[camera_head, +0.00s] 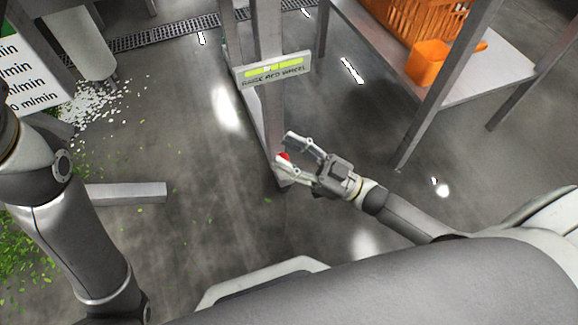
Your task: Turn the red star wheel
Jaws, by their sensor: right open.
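The red star wheel (284,157) is a small red patch low on the grey post (268,95) in the middle of the view. Most of it is hidden by my right gripper (284,152). That gripper comes in from the right, its jaws open, with one finger above the red patch and one below it. I cannot tell whether the fingers touch the wheel. My left arm shows at the left edge, but its gripper is out of view.
A labelled plate (272,69) with a yellow-green strip is on the post. A steel table (520,75) at the right holds an orange crate (405,22) and an orange scoop (432,62). Green and white scraps litter the floor at left. A metal beam (125,193) lies low there.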

